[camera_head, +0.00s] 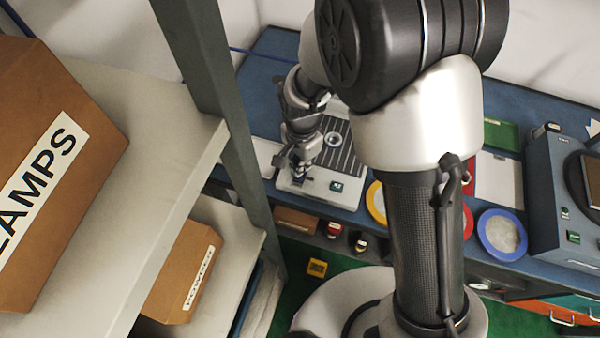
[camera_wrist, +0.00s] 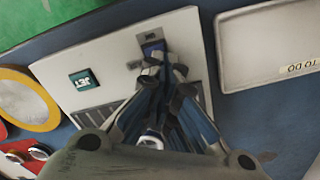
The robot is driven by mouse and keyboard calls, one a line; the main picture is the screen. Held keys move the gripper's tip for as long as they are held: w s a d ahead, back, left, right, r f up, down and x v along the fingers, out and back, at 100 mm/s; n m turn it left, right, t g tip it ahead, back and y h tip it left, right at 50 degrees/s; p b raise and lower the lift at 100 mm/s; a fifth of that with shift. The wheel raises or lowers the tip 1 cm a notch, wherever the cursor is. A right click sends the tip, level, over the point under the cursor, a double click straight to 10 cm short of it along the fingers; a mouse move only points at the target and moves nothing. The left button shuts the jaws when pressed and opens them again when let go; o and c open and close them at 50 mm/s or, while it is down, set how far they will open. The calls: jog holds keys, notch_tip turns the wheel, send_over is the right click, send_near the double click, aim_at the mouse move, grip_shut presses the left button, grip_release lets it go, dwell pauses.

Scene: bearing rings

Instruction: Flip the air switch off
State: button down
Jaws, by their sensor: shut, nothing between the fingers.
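The air switch (camera_wrist: 153,47) is a small blue rocker in a grey plate, on the pale front of a flat device (camera_wrist: 105,58) with dark slats and a green JET label (camera_wrist: 84,80). In the wrist view my gripper (camera_wrist: 163,66) is shut and empty, with its fingertips right at the switch's lower edge. I cannot tell whether they touch it. The tips hide part of the switch, and its position is unclear. In the head view the device (camera_head: 318,193) sits on the blue bench, and my gripper (camera_head: 297,172) points down at its front left corner.
A tray labelled TO DO (camera_wrist: 265,48) lies beside the device. A yellow-rimmed dish (camera_head: 376,203) and a blue-rimmed dish (camera_head: 502,235) are on the bench, with a blue machine (camera_head: 553,190) at the right. A shelf post (camera_head: 232,130) and a LAMPS box (camera_head: 45,165) stand at the left.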

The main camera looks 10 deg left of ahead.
jog(key=shift+f+b, duration=0.3)
jog(key=shift+f, duration=0.1)
jog(key=shift+r, duration=0.1)
jog(key=shift+r+p, duration=2.75)
jog(key=shift+r, duration=0.7)
jog(key=s+d+r+n+t, duration=0.1)
jog(key=d+r+n, duration=0.1)
jog(key=d+r, duration=0.55)
jog(key=s+d+r+n+t, duration=0.1)
jog(key=d+r, duration=0.4)
jog(key=r, duration=0.5)
jog(key=s+d+r+n+t, duration=0.2)
jog(key=s+d+r+n, duration=0.2)
jog(key=s+d+r, duration=0.4)
jog(key=s+d, duration=0.3)
jog(key=s, duration=0.1)
jog(key=shift+s+d+t, duration=0.15)
jog(key=shift+s+t, duration=0.15)
jog(key=shift+s, duration=0.1)
